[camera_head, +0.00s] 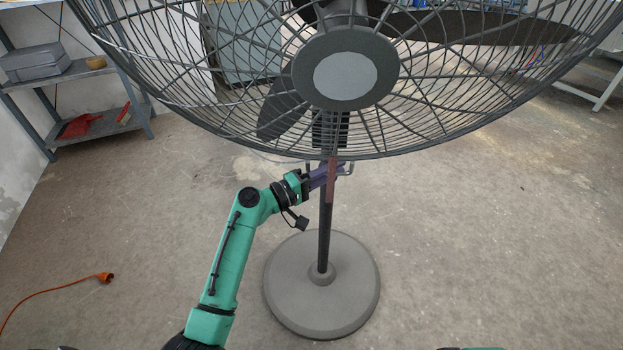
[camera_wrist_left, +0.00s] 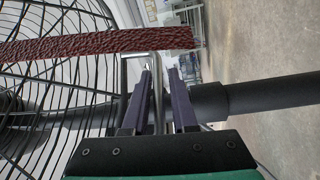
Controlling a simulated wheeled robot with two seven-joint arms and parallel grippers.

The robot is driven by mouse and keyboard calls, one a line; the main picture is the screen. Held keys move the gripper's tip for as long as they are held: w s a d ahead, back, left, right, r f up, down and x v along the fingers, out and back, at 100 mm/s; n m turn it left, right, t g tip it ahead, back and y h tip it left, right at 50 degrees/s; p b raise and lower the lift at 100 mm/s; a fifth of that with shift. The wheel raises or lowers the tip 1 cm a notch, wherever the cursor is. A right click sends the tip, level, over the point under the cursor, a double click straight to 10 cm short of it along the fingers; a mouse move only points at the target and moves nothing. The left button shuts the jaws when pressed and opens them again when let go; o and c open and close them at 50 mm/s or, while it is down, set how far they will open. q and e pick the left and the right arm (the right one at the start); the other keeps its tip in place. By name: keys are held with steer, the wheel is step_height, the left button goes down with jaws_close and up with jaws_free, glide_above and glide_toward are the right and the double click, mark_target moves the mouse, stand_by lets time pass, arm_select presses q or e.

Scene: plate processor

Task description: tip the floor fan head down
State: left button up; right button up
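The floor fan's large round head (camera_head: 345,80) fills the top of the head view, its dark wire cage and grey hub facing me. Its pole (camera_head: 325,235) stands on a round grey base (camera_head: 322,290). My left gripper (camera_head: 335,172) is at the pole just under the cage. In the left wrist view, its two purple fingers (camera_wrist_left: 162,85) are apart, with one leg of a metal loop handle (camera_wrist_left: 127,75) showing between them. I see no clear grip on it. A dark red textured strip (camera_wrist_left: 90,43) crosses beyond the fingertips. My right gripper is out of view.
A metal shelf (camera_head: 85,72) with a grey case stands at the left wall, a red dustpan (camera_head: 78,125) on its lower board. An orange cable (camera_head: 60,287) lies on the floor at lower left. The floor right of the fan base is clear.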

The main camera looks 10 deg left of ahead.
arm_select(q)
steer(key=v, duration=1.3)
steer(key=shift+a, duration=0.25)
steer(key=shift+s, duration=0.1)
jaws_close()
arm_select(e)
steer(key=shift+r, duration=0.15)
